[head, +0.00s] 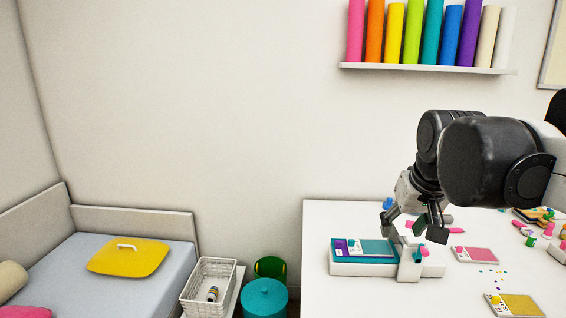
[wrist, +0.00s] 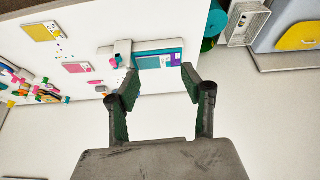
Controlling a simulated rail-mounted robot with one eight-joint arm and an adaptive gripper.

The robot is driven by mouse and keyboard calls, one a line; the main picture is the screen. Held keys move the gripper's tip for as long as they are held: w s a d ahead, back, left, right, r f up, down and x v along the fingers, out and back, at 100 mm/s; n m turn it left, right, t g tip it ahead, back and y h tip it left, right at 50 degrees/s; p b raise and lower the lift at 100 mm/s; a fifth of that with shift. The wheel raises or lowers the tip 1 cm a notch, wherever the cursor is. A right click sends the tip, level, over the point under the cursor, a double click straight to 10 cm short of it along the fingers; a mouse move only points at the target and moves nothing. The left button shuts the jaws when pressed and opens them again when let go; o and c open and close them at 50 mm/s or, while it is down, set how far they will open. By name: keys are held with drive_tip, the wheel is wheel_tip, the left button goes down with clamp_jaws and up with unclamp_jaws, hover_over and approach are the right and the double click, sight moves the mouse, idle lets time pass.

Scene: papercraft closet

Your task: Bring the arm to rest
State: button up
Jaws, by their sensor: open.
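My gripper (head: 413,222) is open and hangs from my dark arm above the left part of the white table. In the wrist view its two fingers (wrist: 158,88) stand apart with nothing between them. Below it in the head view is a white device (head: 345,268) holding teal and purple sheets (head: 375,247). The same device with its sheets (wrist: 160,60) shows just past the fingertips in the wrist view. In the head view the fingers overlap the device's back edge, and I cannot tell the exact gap.
A pink card (head: 476,255) and a yellow card (head: 515,304) lie on the white table (head: 315,220), with small loose craft pieces at right. A shelf (head: 430,68) of coloured rolls is on the wall above. A white basket (head: 208,285) and teal bin (head: 265,298) stand left of the table.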

drive_tip(key=s+a+f+t, duration=0.2)
drive_tip(key=s+a+f, duration=0.2)
drive_tip(key=s+f, duration=0.6)
drive_tip(key=s, duration=0.4)
drive_tip(key=shift+s+f, duration=0.3)
drive_tip(key=shift+f, duration=0.05)
